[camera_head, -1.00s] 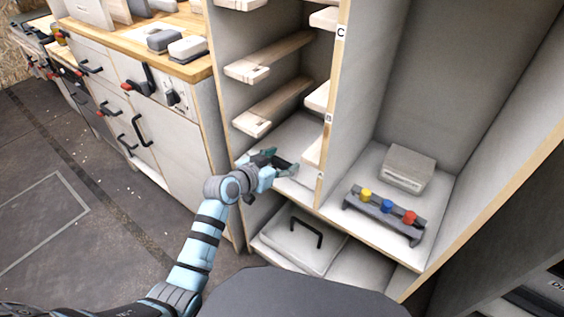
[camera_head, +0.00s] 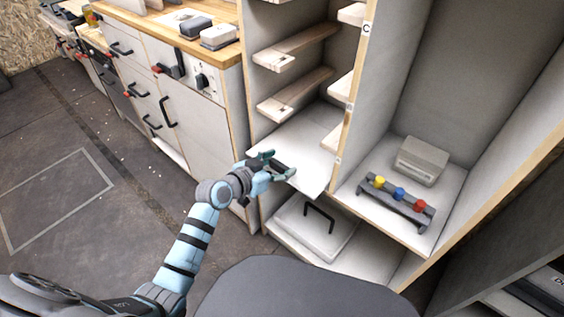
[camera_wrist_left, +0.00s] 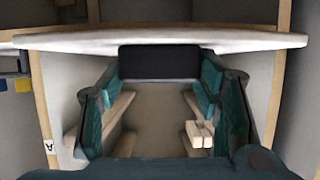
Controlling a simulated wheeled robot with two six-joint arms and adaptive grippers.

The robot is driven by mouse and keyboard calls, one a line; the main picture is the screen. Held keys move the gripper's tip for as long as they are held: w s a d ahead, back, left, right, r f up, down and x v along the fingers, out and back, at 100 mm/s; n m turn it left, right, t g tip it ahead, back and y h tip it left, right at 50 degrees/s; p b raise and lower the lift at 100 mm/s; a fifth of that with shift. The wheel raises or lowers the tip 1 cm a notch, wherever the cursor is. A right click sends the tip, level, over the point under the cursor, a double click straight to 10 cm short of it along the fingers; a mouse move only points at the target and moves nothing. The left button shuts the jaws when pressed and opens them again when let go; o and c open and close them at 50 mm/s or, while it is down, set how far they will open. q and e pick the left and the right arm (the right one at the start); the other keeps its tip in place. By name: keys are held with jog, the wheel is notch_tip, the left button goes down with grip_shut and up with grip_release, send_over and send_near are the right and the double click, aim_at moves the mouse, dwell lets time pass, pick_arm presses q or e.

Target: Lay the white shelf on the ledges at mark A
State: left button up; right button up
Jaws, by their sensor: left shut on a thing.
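The white shelf (camera_head: 308,172) is a thin white panel at the lower front of the narrow left bay. My left gripper (camera_head: 272,166) is shut on its front edge. In the left wrist view the shelf (camera_wrist_left: 160,41) shows nearly edge-on, spanning the bay opening and overlapping both front posts, with the gripper fingers (camera_wrist_left: 162,108) around the middle. Mark A (camera_wrist_left: 48,147) is on the post at the left of that view. Pale wooden ledges (camera_wrist_left: 199,133) line both bay walls. How far the shelf's back edge reaches inside is unclear. My right gripper is not in view.
Higher ledges (camera_head: 296,92) project from the bay's left wall. A grey case (camera_head: 312,227) with a black handle lies in the compartment below. To the right, a rack with coloured knobs (camera_head: 398,197) and a grey box (camera_head: 421,160) sit in the wider bay.

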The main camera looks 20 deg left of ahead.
pick_arm(q)
jog(key=shift+d, duration=0.1)
jog(key=o, duration=1.6)
jog(key=shift+w+d, duration=0.1)
jog(key=shift+c, duration=0.2)
jog(key=shift+s+a+r, duration=0.15)
jog(key=shift+s+a, duration=0.1)
jog(key=shift+s, duration=0.1)
jog(key=v, duration=1.1)
